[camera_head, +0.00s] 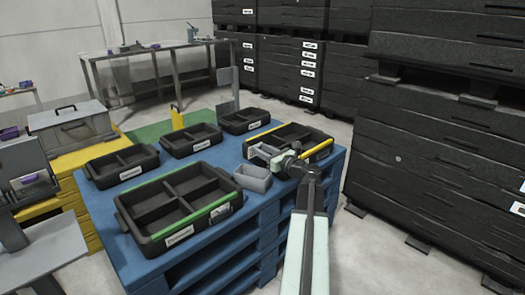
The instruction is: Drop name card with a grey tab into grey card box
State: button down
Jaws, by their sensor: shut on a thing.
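A small open grey box (253,184), which looks like the grey card box, stands on the blue pallet near the middle of the view. My gripper (272,155) is just above and to the right of this box, in front of the yellow-edged black tray. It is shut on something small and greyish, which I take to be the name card. The card's face and its tab are too small to make out. The gripper is apart from the box, as far as I can tell.
The blue pallet (140,258) carries several black divided trays, one with green edges (164,241) at the front and one with yellow edges (318,152) at the right. Stacked black crates (440,125) wall off the right side. A metal table (150,50) stands behind.

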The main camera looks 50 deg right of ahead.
aim_at(255, 155)
notch_tip(255, 155, down, 4)
jog(key=b, duration=0.3)
jog(key=shift+f, duration=0.15)
jog(key=c, duration=0.9)
grip_release()
jog(key=shift+c, duration=0.2)
jog(key=shift+s, duration=0.1)
jog(key=s, duration=0.7)
jog(key=shift+s+a, duration=0.3)
